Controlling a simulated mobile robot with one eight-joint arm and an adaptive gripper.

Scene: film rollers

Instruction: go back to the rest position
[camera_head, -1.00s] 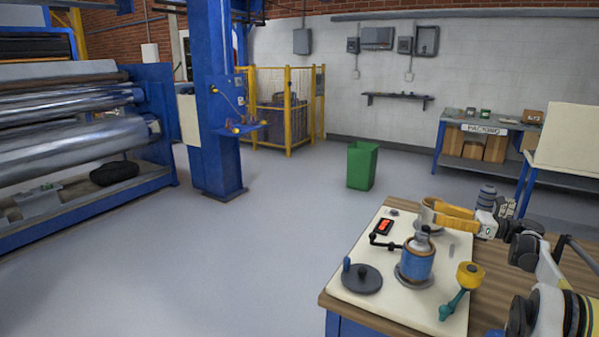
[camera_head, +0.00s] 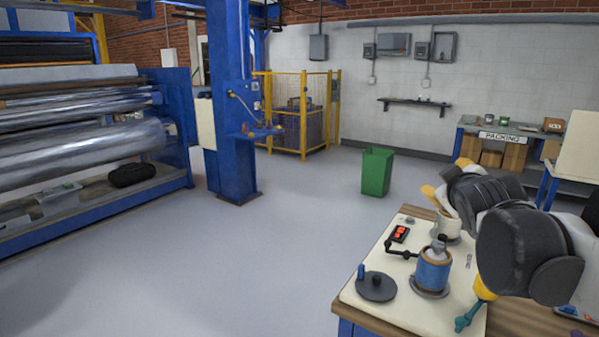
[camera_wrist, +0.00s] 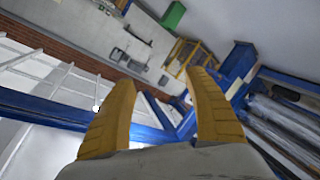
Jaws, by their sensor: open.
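My gripper (camera_wrist: 160,105) shows in the wrist view with its two yellow fingers apart and nothing between them. In the head view my arm is raised over the right side of the workbench (camera_head: 352,312), and only a bit of yellow finger shows beyond the dark arm links. The wrist view is tilted and looks out over the room, with no object close to the fingers.
On the bench's cream plate stand a blue cylinder (camera_head: 433,270), a dark disc with a blue knob (camera_head: 377,286), a red-button box (camera_head: 400,233) and a teal-handled tool (camera_head: 469,316), partly hidden by my arm. A green bin (camera_head: 376,172) stands behind. The floor at left is clear.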

